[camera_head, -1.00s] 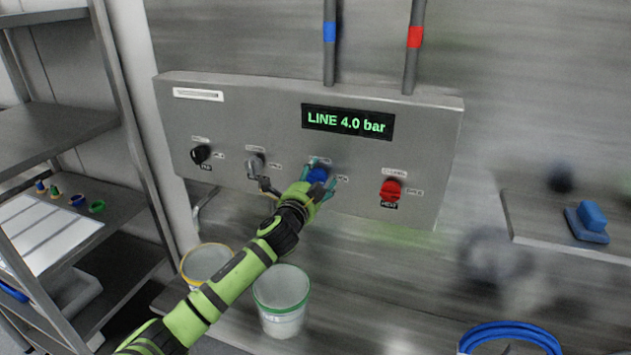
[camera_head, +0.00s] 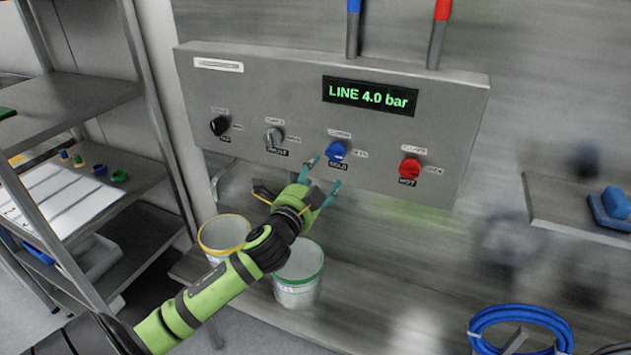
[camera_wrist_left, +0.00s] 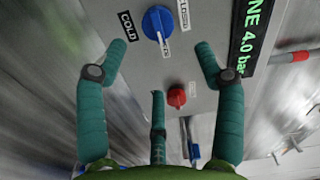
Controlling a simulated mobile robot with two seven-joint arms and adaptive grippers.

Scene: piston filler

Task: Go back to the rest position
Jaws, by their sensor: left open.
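My left gripper (camera_head: 324,173) is open and empty in front of the control panel (camera_head: 290,75), just below the blue knob (camera_head: 336,151). In the left wrist view its teal fingers are spread apart, with the blue knob (camera_wrist_left: 157,22) ahead of them and not touched. The red knob (camera_head: 410,168) sits to the right of the blue one; it also shows in the left wrist view (camera_wrist_left: 177,96). A black knob (camera_head: 219,126) and a grey knob (camera_head: 273,137) are to the left. The display (camera_head: 370,95) reads "LINE 4.0 bar". My right gripper does not show.
A yellow-rimmed bucket (camera_head: 224,233) and a green-rimmed bucket (camera_head: 299,273) stand below the panel, close to my left arm. A metal shelf rack (camera_head: 70,86) is at the left. A blue hose coil (camera_head: 520,325) lies at the lower right.

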